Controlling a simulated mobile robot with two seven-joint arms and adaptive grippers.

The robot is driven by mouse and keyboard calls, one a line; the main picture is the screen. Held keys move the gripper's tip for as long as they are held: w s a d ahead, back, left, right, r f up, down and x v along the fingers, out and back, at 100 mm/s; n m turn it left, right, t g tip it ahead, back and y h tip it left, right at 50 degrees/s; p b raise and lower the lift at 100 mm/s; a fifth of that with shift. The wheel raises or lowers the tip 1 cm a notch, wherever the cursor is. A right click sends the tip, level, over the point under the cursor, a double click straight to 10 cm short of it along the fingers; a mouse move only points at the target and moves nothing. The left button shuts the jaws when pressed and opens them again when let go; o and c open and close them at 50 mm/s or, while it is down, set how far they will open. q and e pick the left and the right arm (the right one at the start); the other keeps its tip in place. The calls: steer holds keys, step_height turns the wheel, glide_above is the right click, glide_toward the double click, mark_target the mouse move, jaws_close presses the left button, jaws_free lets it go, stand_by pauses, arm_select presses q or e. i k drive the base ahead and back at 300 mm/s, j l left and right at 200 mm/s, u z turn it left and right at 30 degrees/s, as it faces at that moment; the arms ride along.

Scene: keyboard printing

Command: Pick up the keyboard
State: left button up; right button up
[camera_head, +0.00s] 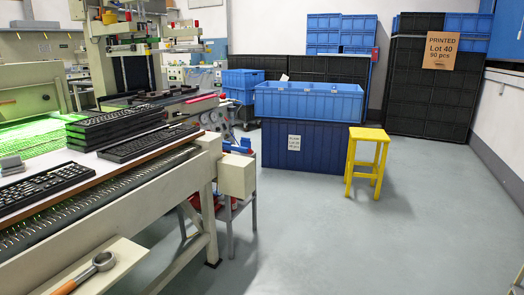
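Several black keyboards lie on the long machine bench at the left. One single keyboard (45,186) lies near the front left of the bench top. Another keyboard (149,143) lies flat by the bench's right edge. A stack of keyboards (116,123) sits just behind and to the left of that one. More dark keyboards (160,97) lie farther back near the printing machine. I cannot tell which keyboard the task means. Neither of my grippers shows in this view.
A wrench-like tool (92,270) lies on a low ledge in front. A blue crate (308,101) tops a dark blue container, with a yellow stool (367,160) beside it. Black crates (428,90) stand behind. The grey floor (330,245) is clear at centre and right.

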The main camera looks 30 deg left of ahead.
mark_target(120, 153)
steer(key=i+l+u, duration=0.2)
steer(key=i+u, duration=0.25)
steer(key=i+l+u, duration=0.7)
steer(key=l+u, duration=0.15)
steer(key=i+l+u, duration=0.25)
steer(key=l+u, duration=0.15)
steer(key=l, duration=0.2)
